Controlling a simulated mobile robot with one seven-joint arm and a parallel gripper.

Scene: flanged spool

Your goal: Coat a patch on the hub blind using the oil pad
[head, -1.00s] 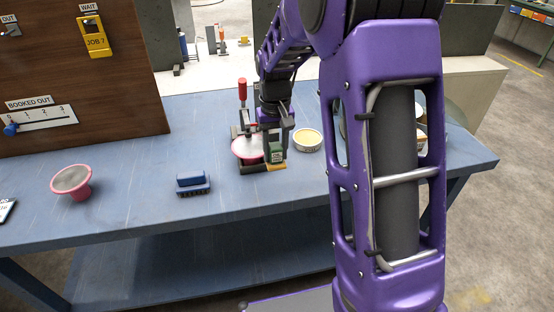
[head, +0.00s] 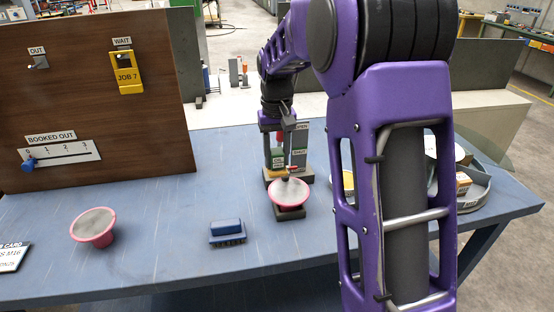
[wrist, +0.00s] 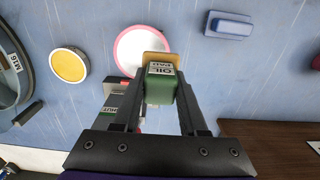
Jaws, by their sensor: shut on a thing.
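My gripper (head: 277,148) is shut on the oil pad (wrist: 161,82), a green block with a tan pad face and an OIL PAD label. In the head view it stands behind the pink-rimmed spool (head: 289,194), which sits on a dark fixture. I take the spool's pale round face (wrist: 135,50) to be the hub blind. In the wrist view the tan face overlaps the near edge of this face; I cannot tell whether they touch. No coated patch can be made out. A red clamp handle (head: 288,168) shows low behind the spool.
An OPEN/SHUT sign (head: 300,138) stands behind the fixture. A blue brush (head: 227,232) and a second pink-rimmed piece (head: 93,226) lie to the left. A yellow-filled tin (wrist: 68,65) and a grey tray (head: 478,190) are to the right.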

